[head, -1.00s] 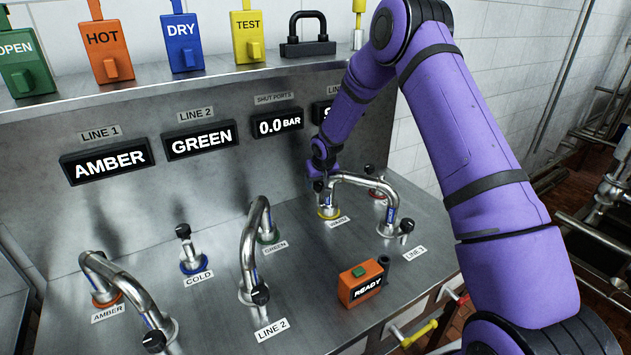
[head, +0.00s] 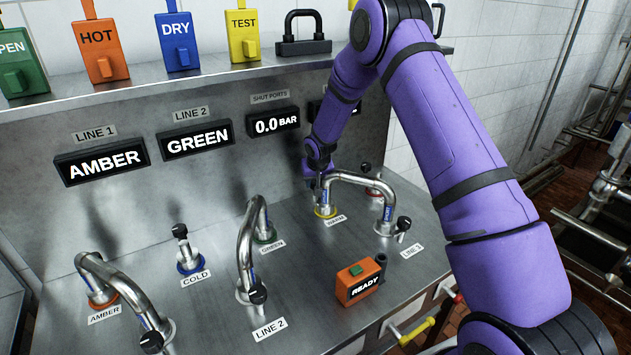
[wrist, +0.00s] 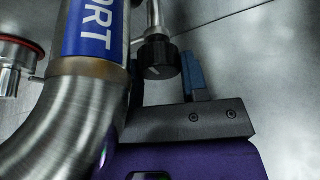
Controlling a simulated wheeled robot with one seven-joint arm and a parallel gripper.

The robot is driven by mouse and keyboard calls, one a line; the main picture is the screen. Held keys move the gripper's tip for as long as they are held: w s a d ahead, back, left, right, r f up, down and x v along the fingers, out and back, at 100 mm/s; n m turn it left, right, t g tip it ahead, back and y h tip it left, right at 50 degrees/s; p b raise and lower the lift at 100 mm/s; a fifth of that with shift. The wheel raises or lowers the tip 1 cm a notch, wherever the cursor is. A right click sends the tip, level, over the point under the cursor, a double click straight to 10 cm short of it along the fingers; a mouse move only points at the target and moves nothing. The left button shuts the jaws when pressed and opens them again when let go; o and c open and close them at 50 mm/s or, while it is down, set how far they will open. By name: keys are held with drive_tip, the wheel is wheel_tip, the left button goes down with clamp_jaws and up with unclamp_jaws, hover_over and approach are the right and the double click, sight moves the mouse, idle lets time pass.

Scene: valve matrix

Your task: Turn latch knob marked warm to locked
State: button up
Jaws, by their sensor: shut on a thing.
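The port marked WARM has a yellow ring (head: 325,211) and a small label (head: 335,220) on the steel bench. A bent steel pipe (head: 360,179) runs from this port to the LINE 3 base. My gripper (head: 320,178) is down at the WARM port, beside the pipe's end, and hides the latch knob in the head view. In the wrist view, a black knob (wrist: 161,58) with a pale pointer line sits against a blue finger pad (wrist: 194,74). My gripper is shut on this knob.
The pipe fills the left of the wrist view, close to my gripper. A red-ringed port (head: 373,191) stands behind the pipe. An orange READY box (head: 361,281) stands in front. The LINE 2 pipe (head: 248,245) and GREEN port (head: 265,234) are to the left.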

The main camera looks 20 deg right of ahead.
idle(0.3)
drive_tip(key=o, duration=0.9)
drive_tip(key=shift+r, duration=0.1)
